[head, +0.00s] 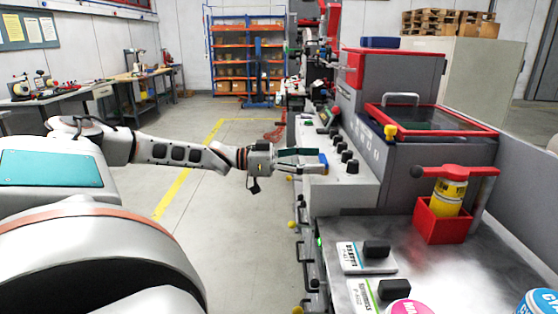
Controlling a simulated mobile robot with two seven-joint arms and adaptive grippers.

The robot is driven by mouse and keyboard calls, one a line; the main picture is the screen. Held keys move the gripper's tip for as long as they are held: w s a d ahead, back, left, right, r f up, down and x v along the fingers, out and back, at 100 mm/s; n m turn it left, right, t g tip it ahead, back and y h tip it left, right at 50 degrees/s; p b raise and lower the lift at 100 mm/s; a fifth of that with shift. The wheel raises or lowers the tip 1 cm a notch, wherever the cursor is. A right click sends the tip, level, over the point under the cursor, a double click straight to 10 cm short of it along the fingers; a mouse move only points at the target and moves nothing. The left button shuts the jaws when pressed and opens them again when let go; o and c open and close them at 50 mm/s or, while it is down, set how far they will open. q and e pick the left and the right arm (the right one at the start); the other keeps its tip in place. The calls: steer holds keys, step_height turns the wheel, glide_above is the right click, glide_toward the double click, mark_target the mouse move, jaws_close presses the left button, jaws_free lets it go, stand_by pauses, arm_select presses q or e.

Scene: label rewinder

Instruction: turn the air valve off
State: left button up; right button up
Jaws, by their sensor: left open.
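My left gripper (312,162) reaches in from the left to the near front edge of the grey machine (345,192). It is open, with a dark teal finger above and a light grey finger below. A small blue part (323,162), which may be the air valve handle, shows at the fingertips, next to the machine's front panel. I cannot tell whether the fingers touch it, and they partly hide it. Its turned position is too small to read. My right gripper is not in view.
Several black knobs (347,155) stand on the panel right of the gripper. A red holder (441,220) with a yellow can (449,196) stands at right. Yellow knobs (291,224) stick out below. The floor (240,220) at left is clear.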

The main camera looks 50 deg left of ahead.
arm_select(q)
steer(key=v, duration=0.9)
stand_by(0.4)
